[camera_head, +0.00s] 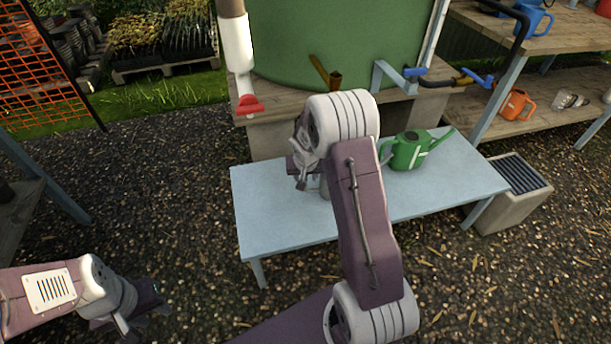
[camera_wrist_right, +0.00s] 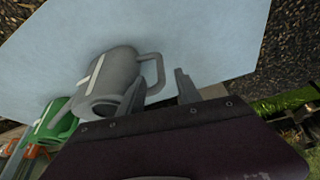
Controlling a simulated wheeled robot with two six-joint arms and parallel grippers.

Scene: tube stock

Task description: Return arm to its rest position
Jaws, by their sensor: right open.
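My right arm reaches over the pale blue table (camera_head: 290,222). Its gripper (camera_head: 303,170) is partly hidden by its own wrist in the head view. In the right wrist view the gripper (camera_wrist_right: 160,90) is open, its fingers near the handle of a grey watering can (camera_wrist_right: 114,72). I cannot tell whether they touch the handle. The grey can stands on the table, mostly hidden behind my arm in the head view. A green watering can (camera_head: 408,152) stands to its right. My left gripper (camera_head: 142,308) is low at the left, over the gravel; its jaws are unclear.
A large green tank (camera_head: 350,45) stands on a base behind the table. A white pipe with a red end (camera_head: 248,104) hangs at its left. A shelf (camera_head: 545,85) with an orange can (camera_head: 516,104) is at right. A concrete drain block (camera_head: 510,200) sits beside the table.

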